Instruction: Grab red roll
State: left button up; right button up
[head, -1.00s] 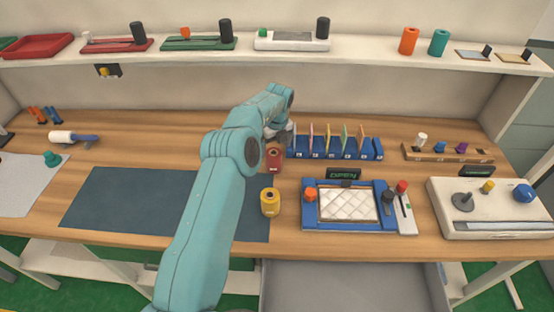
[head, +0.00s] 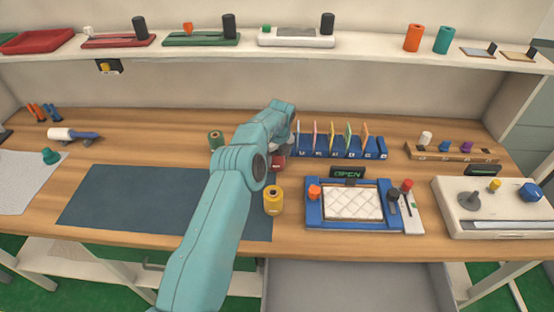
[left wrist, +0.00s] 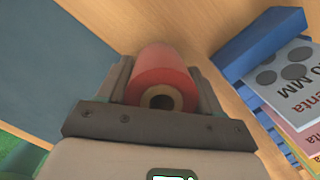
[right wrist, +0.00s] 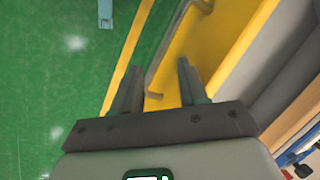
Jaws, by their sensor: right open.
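The red roll (head: 278,164) stands on the wooden table behind the yellow roll, partly hidden by my left arm in the head view. In the left wrist view the red roll (left wrist: 163,75) sits between the fingers of my left gripper (left wrist: 160,85), its hollow end facing the camera. The fingers are spread wide, one on each side of the roll; whether they touch it is hard to tell. In the head view my left gripper (head: 288,150) is mostly hidden behind its arm. My right gripper (right wrist: 158,80) is open and empty, above green floor.
A yellow roll (head: 273,201) stands close in front, and a green roll (head: 215,140) stands behind my left arm. A blue rack of cards (head: 340,153) is just right of the gripper. A blue frame with a white quilted pad (head: 352,203) lies front right. The dark mat (head: 120,200) is clear.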

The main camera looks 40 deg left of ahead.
pick_arm(q)
jog(key=shift+s+f, duration=0.1)
jog(key=shift+f, duration=0.15)
jog(key=shift+c, duration=0.9)
jog(key=shift+s, duration=0.15)
